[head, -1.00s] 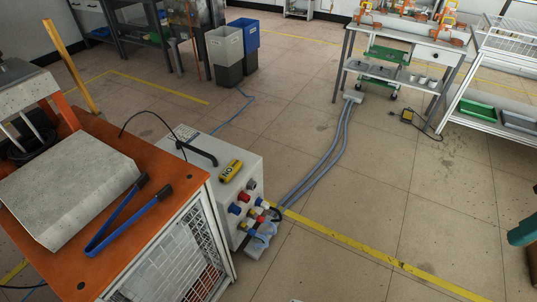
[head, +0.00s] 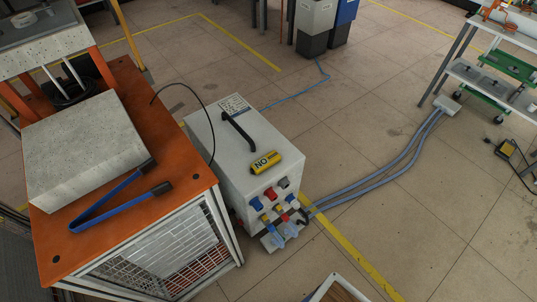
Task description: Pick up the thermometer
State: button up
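A small yellow object (head: 263,162) with dark lettering lies on top of the white box (head: 222,118), near its front edge. It may be the thermometer, but I cannot tell for certain. The box has a black handle (head: 240,131) and several coloured sockets and plugs on its front. No other thermometer-like thing is clear to me. My gripper is not in this view.
An orange-topped bench (head: 182,178) with a grey block (head: 85,150) and blue tongs (head: 117,200) stands left of the box. Blue-grey cables (head: 385,172) run over the floor to the right. Open floor (head: 400,230) lies at the right.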

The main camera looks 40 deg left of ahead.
aim_at(260, 166)
jog(key=u, duration=0.35)
jog(key=i, duration=0.6)
jog(key=u, duration=1.1)
jog(key=i, duration=0.45)
jog(key=u, duration=0.5)
